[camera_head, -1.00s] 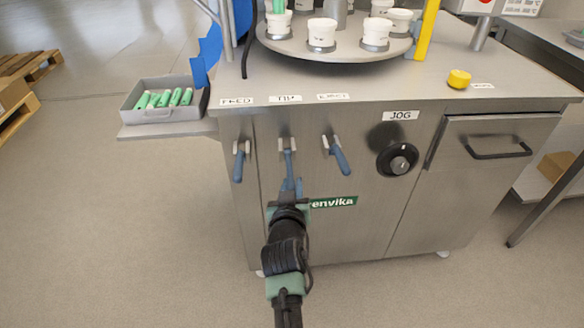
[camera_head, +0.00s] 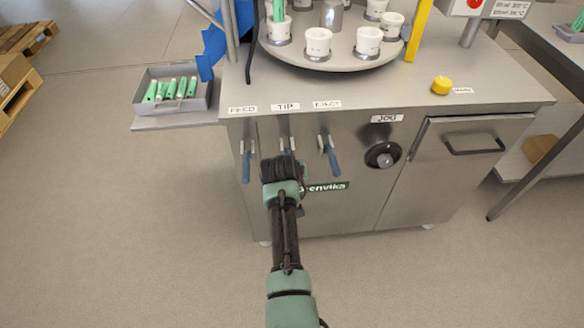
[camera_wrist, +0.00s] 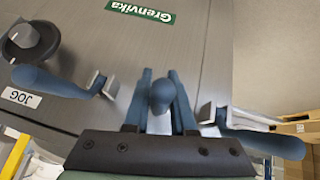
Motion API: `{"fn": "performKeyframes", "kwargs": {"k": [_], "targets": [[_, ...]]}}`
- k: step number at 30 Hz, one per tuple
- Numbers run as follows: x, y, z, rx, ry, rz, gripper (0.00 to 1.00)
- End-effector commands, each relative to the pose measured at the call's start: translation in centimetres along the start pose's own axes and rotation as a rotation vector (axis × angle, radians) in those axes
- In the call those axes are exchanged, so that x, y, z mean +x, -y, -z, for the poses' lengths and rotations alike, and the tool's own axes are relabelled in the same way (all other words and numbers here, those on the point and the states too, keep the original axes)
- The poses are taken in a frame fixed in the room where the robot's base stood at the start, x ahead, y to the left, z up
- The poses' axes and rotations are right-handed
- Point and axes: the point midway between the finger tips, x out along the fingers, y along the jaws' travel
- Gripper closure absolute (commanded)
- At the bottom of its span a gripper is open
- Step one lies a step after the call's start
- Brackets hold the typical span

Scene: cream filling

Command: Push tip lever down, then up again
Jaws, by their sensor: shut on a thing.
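The tip lever has a blue handle that shows almost end-on in the wrist view (camera_wrist: 162,93), so it sticks out from the cabinet front toward me. My gripper (camera_wrist: 162,88) has its two blue-grey fingers on either side of that handle, shut on it. In the head view my gripper (camera_head: 281,163) sits just below the TIP label (camera_head: 286,106) and hides the lever's handle. Only the lever's metal bracket (camera_head: 287,144) shows above the gripper.
The feed lever (camera_head: 246,165) hangs left of my gripper and the eject lever (camera_head: 331,160) hangs right, both close. The JOG knob (camera_head: 383,155) is farther right. A turntable with white cups (camera_head: 318,42) stands on top. Free floor lies in front.

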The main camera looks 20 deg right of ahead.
Motion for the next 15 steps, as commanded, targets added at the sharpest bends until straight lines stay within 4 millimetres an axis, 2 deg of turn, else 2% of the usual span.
{"fn": "performKeyframes", "kwargs": {"k": [6,15], "targets": [[-0.55,-0.15,0.58,-0.014,0.094,0.012,1.00],[-0.66,-0.21,0.67,-0.021,0.140,0.017,1.00]]}}
